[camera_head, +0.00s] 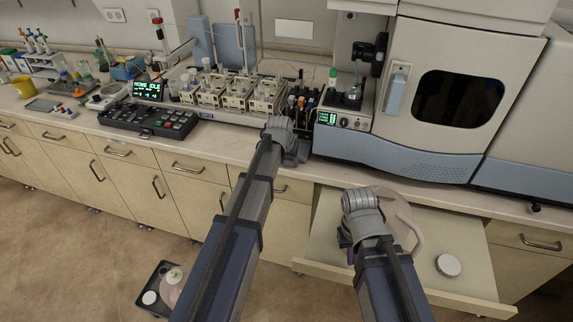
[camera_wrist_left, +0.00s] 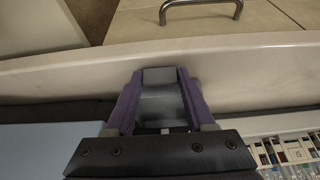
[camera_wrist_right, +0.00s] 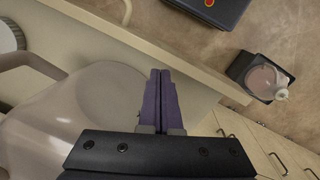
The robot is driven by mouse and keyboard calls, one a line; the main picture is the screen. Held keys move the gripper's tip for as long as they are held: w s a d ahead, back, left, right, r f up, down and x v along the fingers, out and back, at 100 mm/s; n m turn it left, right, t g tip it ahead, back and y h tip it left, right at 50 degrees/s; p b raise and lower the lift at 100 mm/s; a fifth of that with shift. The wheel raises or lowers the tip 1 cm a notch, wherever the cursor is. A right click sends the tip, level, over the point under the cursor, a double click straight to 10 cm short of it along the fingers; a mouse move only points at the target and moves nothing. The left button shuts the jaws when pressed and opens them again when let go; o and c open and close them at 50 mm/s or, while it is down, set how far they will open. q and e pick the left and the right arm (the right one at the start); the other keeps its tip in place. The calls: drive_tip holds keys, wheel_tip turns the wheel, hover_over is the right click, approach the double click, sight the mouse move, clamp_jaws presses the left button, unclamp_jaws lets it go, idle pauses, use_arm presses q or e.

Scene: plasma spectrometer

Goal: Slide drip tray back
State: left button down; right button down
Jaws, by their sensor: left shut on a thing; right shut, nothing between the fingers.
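My left gripper (camera_head: 292,152) is at the front of the bench, below the instrument with the tubes. In the left wrist view its purple fingers are shut on a grey piece (camera_wrist_left: 161,103) at the bench edge. This piece may be the front of the drip tray; the rest of it is hidden by the gripper and arm. My right gripper (camera_head: 350,238) is shut and empty above the pulled-out shelf, beside the translucent jug (camera_head: 396,212). In the right wrist view its closed fingers (camera_wrist_right: 160,75) point past the jug toward the shelf edge.
The pulled-out shelf (camera_head: 325,240) holds the jug and a round white lid (camera_head: 448,265). A spectrometer (camera_head: 440,90) stands at the right of the bench. Vial racks (camera_head: 235,95) and a black keypad (camera_head: 150,120) stand left. A dark tray (camera_head: 150,285) with a bottle is on the floor.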

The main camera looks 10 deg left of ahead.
use_arm(q)
drive_tip(key=shift+w+d, duration=0.1)
drive_tip(key=shift+w, duration=1.75)
drive_tip(key=shift+c, duration=0.9)
unclamp_jaws()
drive_tip(key=shift+s+r, duration=0.1)
drive_tip(key=shift+r, duration=0.05)
use_arm(e)
drive_tip(key=shift+r, duration=0.15)
use_arm(q)
drive_tip(key=p+v, duration=0.7)
drive_tip(key=shift+s+r, duration=0.1)
drive_tip(key=shift+r, duration=0.2)
use_arm(e)
wheel_tip(320, 180, up, 7)
use_arm(q)
drive_tip(key=shift+f, duration=0.1)
